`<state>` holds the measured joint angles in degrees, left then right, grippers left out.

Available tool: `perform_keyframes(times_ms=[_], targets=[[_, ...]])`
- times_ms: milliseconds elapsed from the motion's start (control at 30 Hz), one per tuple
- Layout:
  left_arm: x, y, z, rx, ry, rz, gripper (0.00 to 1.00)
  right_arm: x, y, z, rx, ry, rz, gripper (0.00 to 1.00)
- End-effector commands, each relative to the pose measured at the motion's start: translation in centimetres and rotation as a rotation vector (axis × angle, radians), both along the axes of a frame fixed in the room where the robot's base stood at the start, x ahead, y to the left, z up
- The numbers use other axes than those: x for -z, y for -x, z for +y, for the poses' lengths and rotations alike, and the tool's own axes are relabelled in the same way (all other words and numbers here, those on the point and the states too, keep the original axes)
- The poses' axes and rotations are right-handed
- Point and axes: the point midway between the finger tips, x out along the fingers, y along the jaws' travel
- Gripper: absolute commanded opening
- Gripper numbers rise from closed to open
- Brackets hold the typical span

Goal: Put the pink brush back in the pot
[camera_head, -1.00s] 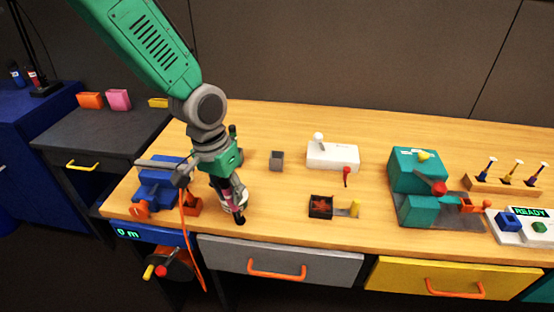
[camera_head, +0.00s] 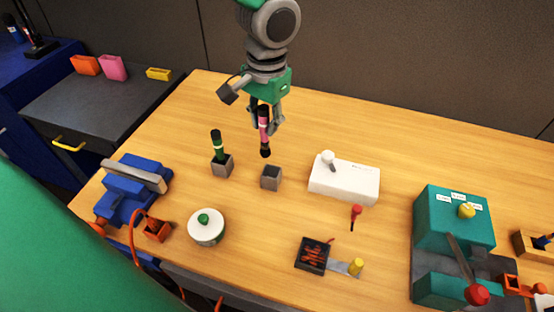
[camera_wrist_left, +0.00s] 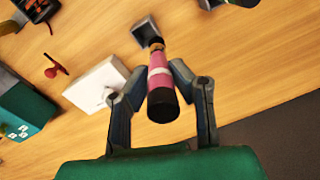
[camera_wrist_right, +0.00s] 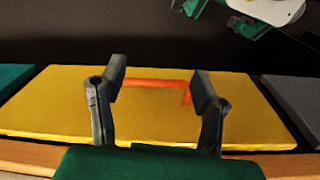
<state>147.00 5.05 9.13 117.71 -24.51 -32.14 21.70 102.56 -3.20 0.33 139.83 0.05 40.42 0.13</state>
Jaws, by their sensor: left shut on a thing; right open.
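The pink brush (camera_head: 264,122), with black ends, is held upright by my left gripper (camera_head: 265,117). Its dark lower tip is above and slightly behind the empty grey square pot (camera_head: 271,180), apart from it. In the left wrist view, the fingers (camera_wrist_left: 160,78) close on the brush's pink body (camera_wrist_left: 160,83), and the pot (camera_wrist_left: 145,31) is just beyond its far end. A second grey pot (camera_head: 223,168) to the left holds a green brush (camera_head: 217,145). My right gripper (camera_wrist_right: 159,80) is open and empty, in front of a yellow drawer (camera_wrist_right: 60,105).
A white box (camera_head: 343,183) with a knob stands right of the empty pot. A round white container (camera_head: 206,228) with a green knob is in front. A blue vise (camera_head: 130,195) is at left and a teal machine (camera_head: 453,225) at right. Wood behind the pots is clear.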

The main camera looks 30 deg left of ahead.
Motion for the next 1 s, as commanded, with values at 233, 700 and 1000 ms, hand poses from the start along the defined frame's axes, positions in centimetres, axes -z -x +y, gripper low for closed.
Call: perform_keyframes(times_ms=[233, 700, 1000], targets=[[4.8, -0.2, -0.6, 0.006, -0.006, 0.008, 0.00, 0.6, 0.1, -0.1, 0.002, 0.001, 0.002, 0.56], [10.1, -0.2, 0.5, 0.002, 0.005, 0.015, 0.00, 1.2, 0.1, -0.1, 0.001, 0.001, 0.002, 0.56], [9.4, -0.1, -0.2, 0.003, -0.002, 0.006, 0.39, 1.1, 0.0, -0.1, 0.001, 0.001, 0.001, 0.56]])
